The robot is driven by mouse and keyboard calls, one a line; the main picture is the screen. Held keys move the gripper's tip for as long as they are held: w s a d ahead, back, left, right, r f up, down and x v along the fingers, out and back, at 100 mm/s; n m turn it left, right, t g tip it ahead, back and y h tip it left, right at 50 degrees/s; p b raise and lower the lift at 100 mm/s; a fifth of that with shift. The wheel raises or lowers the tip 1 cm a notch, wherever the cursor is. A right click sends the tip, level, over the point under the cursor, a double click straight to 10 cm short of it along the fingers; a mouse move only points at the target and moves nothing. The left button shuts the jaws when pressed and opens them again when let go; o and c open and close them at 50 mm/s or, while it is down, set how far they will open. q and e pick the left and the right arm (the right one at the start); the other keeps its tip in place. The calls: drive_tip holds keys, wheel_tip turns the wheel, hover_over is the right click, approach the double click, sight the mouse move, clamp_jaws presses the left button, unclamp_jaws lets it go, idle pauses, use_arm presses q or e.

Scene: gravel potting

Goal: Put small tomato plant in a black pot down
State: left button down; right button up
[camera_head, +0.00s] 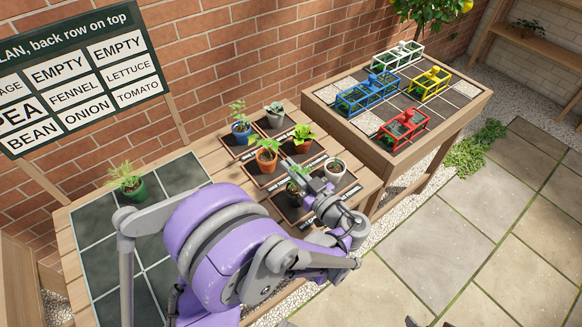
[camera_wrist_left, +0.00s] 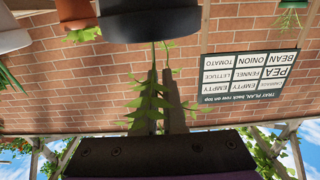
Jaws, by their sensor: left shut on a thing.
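In the left wrist view, which is upside down, the black pot (camera_wrist_left: 165,22) is at the top centre, with serrated leaves (camera_wrist_left: 148,105) in front of the fingers. I cannot tell whether the pot touches a tray.
A blue pot (camera_head: 242,132), terracotta pots (camera_head: 267,160) and a white pot (camera_head: 335,171) stand close around. A green pot (camera_head: 133,188) sits on the grid tray (camera_head: 105,265) at left. The sign (camera_head: 85,75) stands behind. Coloured frames (camera_head: 403,128) occupy the right bench.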

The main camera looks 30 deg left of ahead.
use_arm(q)
drive_tip(key=c, duration=1.4)
unclamp_jaws()
drive_tip(key=shift+f, duration=0.15)
drive_tip(key=o, duration=0.4)
drive_tip(key=shift+r, duration=0.25)
drive_tip(key=v, duration=1.2)
